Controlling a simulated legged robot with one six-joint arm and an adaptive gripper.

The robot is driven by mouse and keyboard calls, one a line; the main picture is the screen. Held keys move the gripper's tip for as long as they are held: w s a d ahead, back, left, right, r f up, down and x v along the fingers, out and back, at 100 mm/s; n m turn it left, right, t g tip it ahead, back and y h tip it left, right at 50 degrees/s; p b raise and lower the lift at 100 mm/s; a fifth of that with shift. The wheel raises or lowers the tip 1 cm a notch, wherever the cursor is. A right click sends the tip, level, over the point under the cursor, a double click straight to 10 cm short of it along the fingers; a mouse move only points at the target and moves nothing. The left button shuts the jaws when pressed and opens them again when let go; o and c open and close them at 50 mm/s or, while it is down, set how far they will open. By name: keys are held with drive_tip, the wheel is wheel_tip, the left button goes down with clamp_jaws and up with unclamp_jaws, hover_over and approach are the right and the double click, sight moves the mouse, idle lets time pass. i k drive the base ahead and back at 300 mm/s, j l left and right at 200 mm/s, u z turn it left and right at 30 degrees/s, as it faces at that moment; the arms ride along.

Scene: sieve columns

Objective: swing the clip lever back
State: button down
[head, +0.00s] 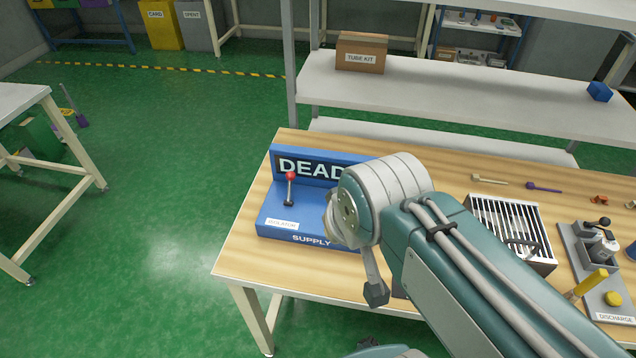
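No part is labelled as the clip lever, and I cannot tell which it is. A red-knobbed lever (290,188) stands upright on the blue isolator box (272,212), whose panel reads "DEAD". A grey bar (521,247) lies across the front of a slatted grille box (492,212). My arm fills the lower middle. A dark tip of my gripper (375,293) seems to show below the wrist, at the table's front edge; the rest is hidden.
The wooden table (240,250) also holds a yellow handle (590,284), a yellow knob (613,298) and small tools at the back. A shelf behind carries a tube kit box (361,52) and a blue block (599,91). Green floor is open at left.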

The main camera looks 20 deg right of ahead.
sight(606, 221)
drive_tip(key=z, duration=0.45)
drive_tip(key=j+z, duration=0.1)
drive_tip(key=z, duration=0.3)
drive_tip(key=k+z, duration=0.1)
drive_tip(key=z, duration=0.8)
drive_tip(key=k+z, duration=0.1)
drive_tip(key=z, duration=0.75)
drive_tip(key=i+l+u, duration=0.1)
drive_tip(key=i+l, duration=0.15)
drive_tip(key=i+l+u, duration=0.15)
drive_tip(key=l, duration=0.35)
drive_tip(key=i+l+u, duration=0.1)
drive_tip(key=i+l, duration=0.25)
